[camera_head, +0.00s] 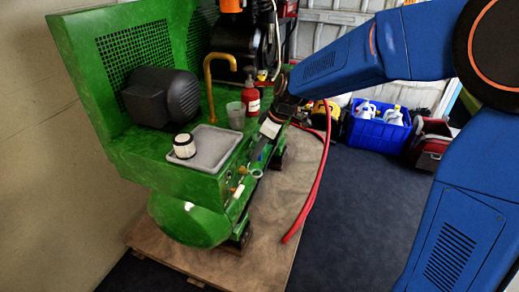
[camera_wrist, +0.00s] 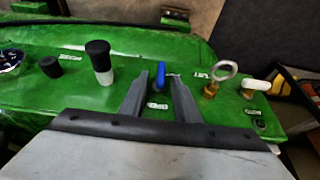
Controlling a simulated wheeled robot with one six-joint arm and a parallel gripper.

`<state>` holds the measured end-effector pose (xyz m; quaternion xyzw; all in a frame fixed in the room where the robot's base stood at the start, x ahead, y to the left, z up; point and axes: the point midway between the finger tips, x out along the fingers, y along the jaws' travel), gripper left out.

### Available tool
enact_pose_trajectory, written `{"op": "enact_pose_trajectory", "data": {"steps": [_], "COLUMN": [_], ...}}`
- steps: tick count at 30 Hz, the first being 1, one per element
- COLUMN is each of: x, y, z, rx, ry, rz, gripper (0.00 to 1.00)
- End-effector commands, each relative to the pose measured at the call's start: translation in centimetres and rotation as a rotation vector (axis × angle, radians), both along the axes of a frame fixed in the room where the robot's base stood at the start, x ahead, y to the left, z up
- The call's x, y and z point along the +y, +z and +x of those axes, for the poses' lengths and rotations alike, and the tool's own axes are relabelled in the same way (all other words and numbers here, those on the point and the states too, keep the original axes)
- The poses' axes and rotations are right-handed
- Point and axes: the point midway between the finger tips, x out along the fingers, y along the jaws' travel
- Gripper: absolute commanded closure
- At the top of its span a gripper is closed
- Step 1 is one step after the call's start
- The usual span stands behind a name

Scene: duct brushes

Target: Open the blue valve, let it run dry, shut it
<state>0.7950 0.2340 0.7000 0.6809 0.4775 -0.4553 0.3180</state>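The blue valve (camera_wrist: 160,77) has a small blue lever on the green machine's panel (camera_wrist: 120,75). In the wrist view it shows between the two fingers of my gripper (camera_wrist: 161,82), which are apart with a gap on each side of the lever. I cannot tell whether the fingers touch it. In the head view my gripper (camera_head: 263,143) reaches down to the panel at the machine's front right, and the valve is mostly hidden there. No flow is visible at the valve, and I cannot tell whether it is open.
Near the valve stand a ring-topped brass fitting (camera_wrist: 222,76), a white-handled valve (camera_wrist: 254,87), a black-capped knob (camera_wrist: 101,62) and a low black knob (camera_wrist: 50,67). A grey tray (camera_head: 226,143) holds a filter (camera_head: 184,146); a cup (camera_head: 235,116) and red bottle (camera_head: 251,97) stand behind.

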Motion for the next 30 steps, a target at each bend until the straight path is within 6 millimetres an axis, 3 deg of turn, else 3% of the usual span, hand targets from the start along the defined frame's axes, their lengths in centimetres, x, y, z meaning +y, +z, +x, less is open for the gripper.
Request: {"op": "enact_pose_trajectory", "data": {"steps": [3, 7, 20, 30], "x": [-0.01, -0.01, -0.11, -0.38], "y": [0.01, 0.01, -0.07, -0.21], "z": [0.00, 0.00, 0.18, 0.93], "rx": [0.000, 0.000, 0.054, 0.283], "ry": [0.000, 0.000, 0.000, -0.002], "rz": [0.000, 0.000, 0.017, 0.102], "gripper": [0.71, 1.00, 1.00, 1.00]}}
